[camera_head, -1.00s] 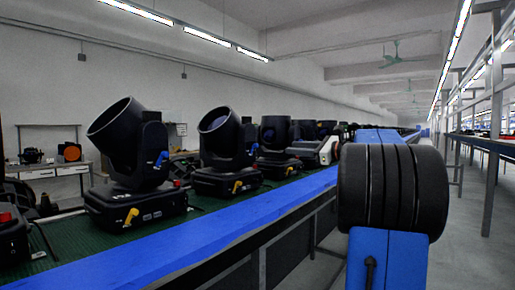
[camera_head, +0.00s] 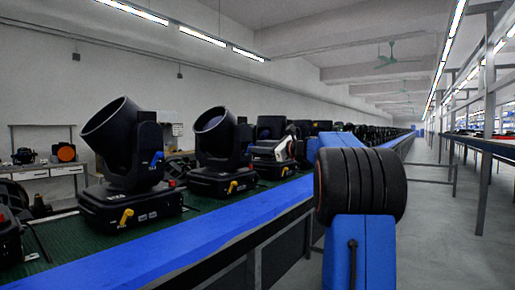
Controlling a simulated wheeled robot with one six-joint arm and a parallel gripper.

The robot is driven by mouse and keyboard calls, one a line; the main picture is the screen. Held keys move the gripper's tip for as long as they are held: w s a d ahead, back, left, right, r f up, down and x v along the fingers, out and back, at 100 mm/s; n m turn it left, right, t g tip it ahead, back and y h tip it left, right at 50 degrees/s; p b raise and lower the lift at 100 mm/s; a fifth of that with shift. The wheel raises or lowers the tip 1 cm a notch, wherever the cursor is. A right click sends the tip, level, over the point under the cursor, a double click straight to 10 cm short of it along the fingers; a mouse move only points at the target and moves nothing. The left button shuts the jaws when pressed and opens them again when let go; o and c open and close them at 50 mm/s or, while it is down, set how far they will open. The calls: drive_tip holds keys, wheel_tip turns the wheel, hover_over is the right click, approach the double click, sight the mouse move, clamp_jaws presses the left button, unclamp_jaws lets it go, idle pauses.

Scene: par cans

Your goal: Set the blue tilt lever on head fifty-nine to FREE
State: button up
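Several black moving heads stand in a row on a green-topped bench. The nearest head (camera_head: 124,140) has a blue tilt lever (camera_head: 156,160) on its yoke's side and a yellow lever (camera_head: 126,216) on its base. The second head (camera_head: 214,135) has a blue lever (camera_head: 249,150) and a yellow lever (camera_head: 232,187). Number marks are too small to read, so I cannot tell which is head fifty-nine. My gripper (camera_head: 272,151) seems to be the pale and dark end part beyond the second head, apart from both near levers. Its fingers are too small to judge.
My blue and black arm fills the right foreground. A blue rail (camera_head: 165,245) runs along the bench's front edge. The grey aisle floor (camera_head: 440,215) at right is clear. A side table (camera_head: 48,172) stands behind at left.

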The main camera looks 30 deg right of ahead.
drive_tip(key=shift+w+a, duration=0.15)
drive_tip(key=shift+w, duration=0.15)
drive_tip(key=shift+c, duration=0.6)
clamp_jaws()
drive_tip(key=n, duration=0.2)
drive_tip(key=a+n, duration=0.1)
drive_tip(key=n, duration=0.3)
drive_tip(key=shift+s+a+r, duration=0.25)
drive_tip(key=shift+s+a, duration=0.05)
drive_tip(key=n, duration=0.2)
drive_tip(key=a+n, duration=0.1)
drive_tip(key=n, duration=0.2)
drive_tip(key=shift+s+a+f+n, duration=0.15)
drive_tip(key=shift+s+f+n, duration=0.1)
drive_tip(key=shift+n, duration=0.15)
